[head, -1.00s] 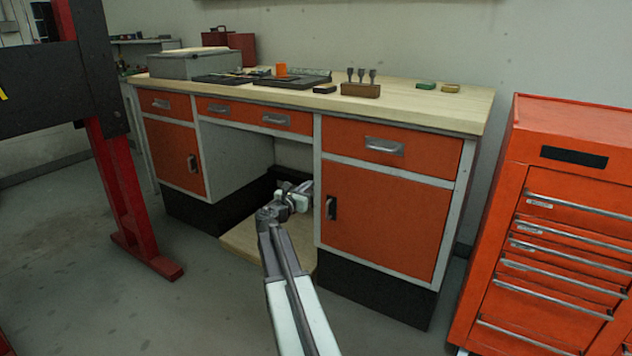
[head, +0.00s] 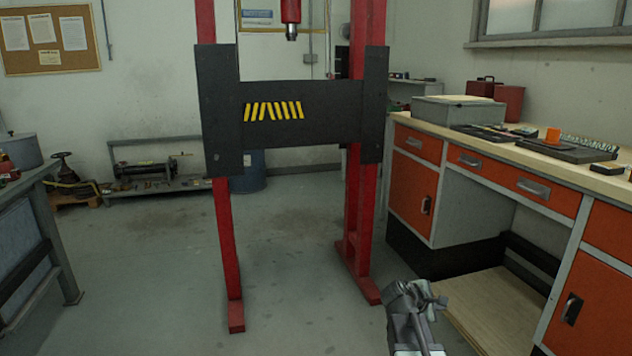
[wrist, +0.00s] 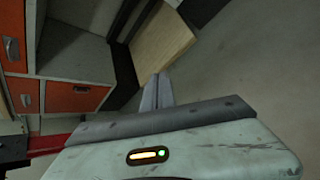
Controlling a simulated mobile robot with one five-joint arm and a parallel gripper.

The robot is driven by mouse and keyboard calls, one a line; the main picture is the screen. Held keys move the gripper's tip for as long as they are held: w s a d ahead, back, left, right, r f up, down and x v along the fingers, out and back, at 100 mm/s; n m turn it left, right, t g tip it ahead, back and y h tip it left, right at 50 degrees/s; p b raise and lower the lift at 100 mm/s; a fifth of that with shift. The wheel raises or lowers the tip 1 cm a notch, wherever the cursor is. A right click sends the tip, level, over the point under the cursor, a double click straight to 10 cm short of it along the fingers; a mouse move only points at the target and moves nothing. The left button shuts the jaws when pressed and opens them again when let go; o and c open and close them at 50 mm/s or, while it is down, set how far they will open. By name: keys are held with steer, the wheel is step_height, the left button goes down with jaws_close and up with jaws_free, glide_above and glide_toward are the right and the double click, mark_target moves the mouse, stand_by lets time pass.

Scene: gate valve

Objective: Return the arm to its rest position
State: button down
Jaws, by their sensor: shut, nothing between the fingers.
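My gripper (head: 432,303) shows low in the head view, right of the middle, at the end of my partly visible arm. In the wrist view its two fingers (wrist: 157,92) lie together, shut and empty, above the concrete floor. The arm looks drawn in close at the bottom edge of the head view; most of its links are out of the picture. A valve with a round handwheel (head: 62,165) stands far off at the left, near the back wall.
A red press frame (head: 222,250) with a black crossbeam (head: 315,125) stands ahead. An orange-fronted workbench (head: 408,190) is at the right, with a low wooden board (head: 490,310) under it. A table (head: 42,235) stands at the left. The floor between is clear.

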steer(key=s+a+f+m+g+y, duration=0.3)
steer(key=s+a+f+m+y, duration=0.2)
steer(key=s+a+m, duration=0.45)
steer(key=s+a+f+m+g+y, duration=0.4)
steer(key=s+a, duration=0.3)
steer(key=a, duration=0.5)
step_height(320, 180, up, 38)
steer(key=m+t+p, duration=0.1)
steer(key=p, duration=3.7)
steer(key=shift+w+f, duration=0.15)
steer(key=shift+f, duration=0.1)
steer(key=shift+m, duration=0.25)
